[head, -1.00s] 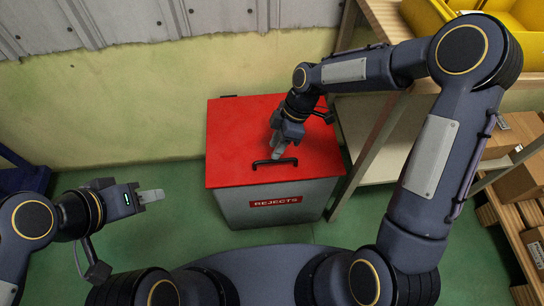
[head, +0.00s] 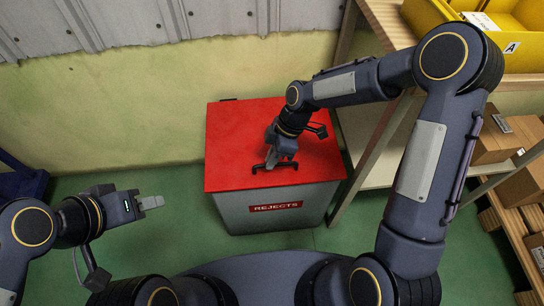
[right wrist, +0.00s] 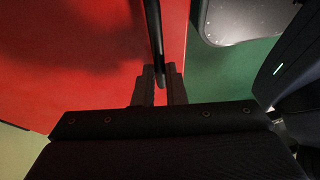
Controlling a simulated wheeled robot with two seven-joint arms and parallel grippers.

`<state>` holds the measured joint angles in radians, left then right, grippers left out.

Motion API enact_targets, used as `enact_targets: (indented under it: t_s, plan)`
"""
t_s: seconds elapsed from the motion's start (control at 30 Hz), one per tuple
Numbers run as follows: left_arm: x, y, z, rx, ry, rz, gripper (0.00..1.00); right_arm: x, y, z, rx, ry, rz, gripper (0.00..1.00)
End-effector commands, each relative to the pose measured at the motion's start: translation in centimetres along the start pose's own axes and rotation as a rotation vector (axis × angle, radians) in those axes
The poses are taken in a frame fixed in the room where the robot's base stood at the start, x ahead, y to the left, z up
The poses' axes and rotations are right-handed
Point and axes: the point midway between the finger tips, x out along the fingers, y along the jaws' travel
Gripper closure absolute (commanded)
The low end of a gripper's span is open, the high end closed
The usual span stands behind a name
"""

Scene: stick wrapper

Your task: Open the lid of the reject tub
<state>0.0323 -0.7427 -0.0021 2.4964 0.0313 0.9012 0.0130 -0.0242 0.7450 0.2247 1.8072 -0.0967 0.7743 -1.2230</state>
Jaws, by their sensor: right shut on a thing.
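The reject tub (head: 235,213) is a grey bin with a "REJECTS" label (head: 276,207) on its front. Its red lid (head: 230,135) lies flat and shut on top. A black bar handle (head: 289,168) runs along the lid near its front edge. My right gripper (head: 272,163) is down at the lid and shut on the handle. In the right wrist view, the handle (right wrist: 156,40) runs between the fingers of my right gripper (right wrist: 159,84). My left gripper (head: 153,203) is at the left, away from the tub, and its fingertips look close together. Whether a gap lies between them is unclear.
A shelf rack (head: 375,150) stands close to the tub's right side, with yellow bins (head: 520,58) on top. Cardboard boxes (head: 505,140) and a wooden pallet (head: 497,225) are at the far right. A wall (head: 110,110) is behind the tub. Green floor (head: 170,240) is free to the left.

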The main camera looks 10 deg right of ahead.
Motion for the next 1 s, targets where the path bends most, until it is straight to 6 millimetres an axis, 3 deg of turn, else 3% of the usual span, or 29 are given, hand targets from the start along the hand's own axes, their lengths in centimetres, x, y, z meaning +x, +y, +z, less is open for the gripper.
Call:
enact_targets:
  t_s: [0.2,0.37,0.7,1.0]
  plan:
    - [-0.2,0.1,-0.1,0.0,0.0,0.0,0.64,-0.2,0.0,-0.1,0.002,0.0,-0.003,1.0]
    - [-1.5,0.7,-0.8,0.0,0.0,0.0,0.64,-1.6,0.0,-0.7,0.016,0.001,-0.035,1.0]
    - [-7.1,3.2,-3.6,0.0,0.0,0.0,0.64,-7.9,1.2,-3.3,0.098,0.003,-0.233,1.0]
    - [-9.8,4.5,-4.9,0.0,0.0,0.0,0.64,-12.8,3.7,-5.3,0.143,0.003,-0.341,1.0]
